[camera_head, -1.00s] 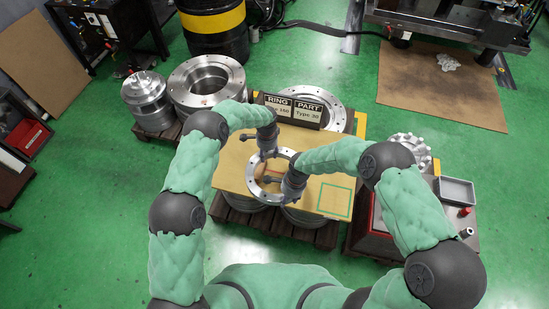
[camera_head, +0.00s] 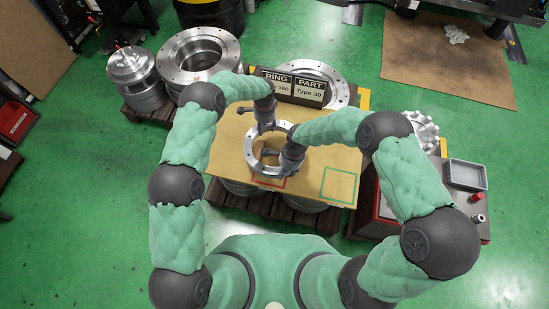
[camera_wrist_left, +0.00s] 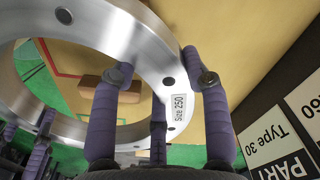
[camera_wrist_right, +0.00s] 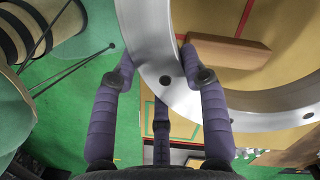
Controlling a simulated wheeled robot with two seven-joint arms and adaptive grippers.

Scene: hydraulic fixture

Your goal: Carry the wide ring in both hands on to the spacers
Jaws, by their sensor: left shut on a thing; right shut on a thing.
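The wide ring (camera_head: 250,150) is a bright metal ring with holes around its face and a "Size 250" label in the left wrist view (camera_wrist_left: 154,70). My left gripper (camera_head: 267,128) is shut on its far side. My right gripper (camera_head: 289,160) is shut on its right side, and the ring's wall shows between those fingers in the right wrist view (camera_wrist_right: 165,60). The ring appears held above the wooden board. A brown wooden block, seemingly a spacer, lies on the board in the left wrist view (camera_wrist_left: 97,82) and the right wrist view (camera_wrist_right: 230,55). Other spacers cannot be made out.
The wooden board (camera_head: 228,165) carries a red outline (camera_head: 268,184) by the ring's near side and a green outline (camera_head: 339,185) at right. A RING/PART sign (camera_head: 293,88) stands at its back edge. A grey tray (camera_head: 466,175) stands farther right.

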